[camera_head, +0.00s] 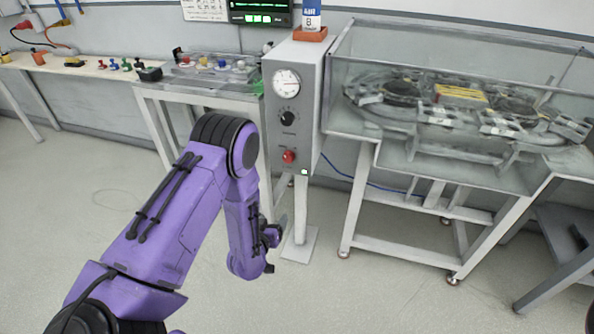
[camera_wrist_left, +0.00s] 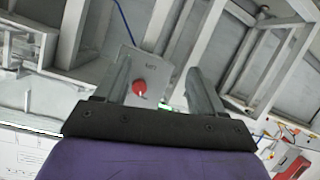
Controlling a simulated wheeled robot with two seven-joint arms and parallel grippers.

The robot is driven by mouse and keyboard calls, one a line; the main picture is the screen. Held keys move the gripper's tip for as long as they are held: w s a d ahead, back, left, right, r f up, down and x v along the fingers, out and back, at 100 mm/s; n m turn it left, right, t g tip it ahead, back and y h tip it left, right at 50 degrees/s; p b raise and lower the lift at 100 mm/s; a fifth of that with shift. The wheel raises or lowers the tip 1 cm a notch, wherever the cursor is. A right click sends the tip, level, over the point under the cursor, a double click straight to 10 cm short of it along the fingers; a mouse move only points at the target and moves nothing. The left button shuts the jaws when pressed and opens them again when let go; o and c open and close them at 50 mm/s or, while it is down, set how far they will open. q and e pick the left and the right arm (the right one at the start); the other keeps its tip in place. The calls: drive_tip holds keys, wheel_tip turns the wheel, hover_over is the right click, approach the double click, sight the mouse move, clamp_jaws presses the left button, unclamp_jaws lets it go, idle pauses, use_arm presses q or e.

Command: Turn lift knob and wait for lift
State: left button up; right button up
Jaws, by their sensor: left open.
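A grey control box (camera_head: 293,95) on a post carries a round gauge, a black knob (camera_head: 287,118) and, low on its face, a red knob (camera_head: 289,156). In the left wrist view the red knob (camera_wrist_left: 139,88) sits on a grey plate below small lettering that looks like "LIFT". My left gripper (camera_head: 270,238) is low, below the red knob in the head view. In the wrist view its two fingers (camera_wrist_left: 162,85) are apart and empty, with the red knob showing between them, nearer the left finger. No contact with the knob is visible. My right gripper is not in view.
A glass-sided case (camera_head: 455,85) with a ring mechanism stands on a wheeled frame to the right. A side table (camera_head: 200,90) holds small coloured parts at left. A blue cable (camera_head: 370,184) runs behind the post. The floor in front is clear.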

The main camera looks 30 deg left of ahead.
sight(287, 161)
use_arm(q)
drive_tip(key=w+a+r+t, duration=0.1)
drive_tip(key=w+a+r, duration=0.1)
drive_tip(key=w, duration=0.4)
drive_tip(key=w+a+r+t, duration=0.2)
drive_tip(key=w+r, duration=0.1)
drive_tip(key=w, duration=0.3)
drive_tip(key=w+a+r+t, duration=0.1)
drive_tip(key=w+a+r, duration=0.1)
drive_tip(key=w, duration=0.4)
drive_tip(key=shift+w+a+r+m+y, duration=0.15)
drive_tip(key=shift+w+r+m+y, duration=0.15)
drive_tip(key=shift+w+m, duration=0.1)
drive_tip(key=shift+f, duration=0.1)
drive_tip(key=shift+c, duration=0.3)
drive_tip(key=c, duration=1)
